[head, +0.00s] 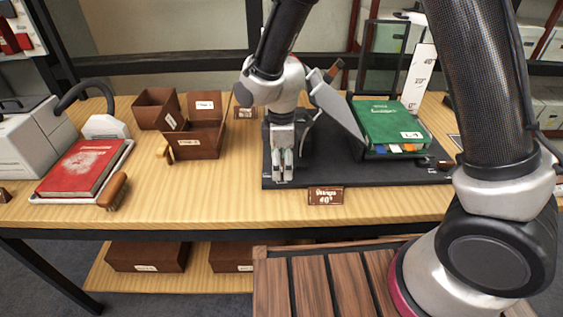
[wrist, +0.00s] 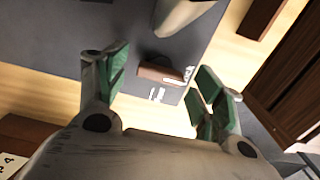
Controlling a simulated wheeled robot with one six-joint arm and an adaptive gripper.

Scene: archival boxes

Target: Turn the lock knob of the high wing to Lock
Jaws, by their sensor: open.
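A brown lock knob (wrist: 160,72) sits on the dark base board (wrist: 60,35) near its edge in the wrist view. White lettering beside it reads "Lock" on the right, with a second, blurred word below it. My gripper (wrist: 162,82) is open, its green-padded fingers on either side of the knob with gaps showing. In the head view my gripper (head: 283,172) points down over the left front of the board, hiding this knob. A grey wing (head: 338,112) tilts up left of the green book (head: 388,122). Which way the knob points relative to "Lock" is hard to tell.
A brown sign (head: 325,196) stands at the table's front edge. Another small brown knob (head: 424,161) sits at the board's right front. Left are brown boxes (head: 197,140), a red book (head: 82,168) on a white tray and a brush (head: 113,190). Bare wood (head: 215,190) shows between.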

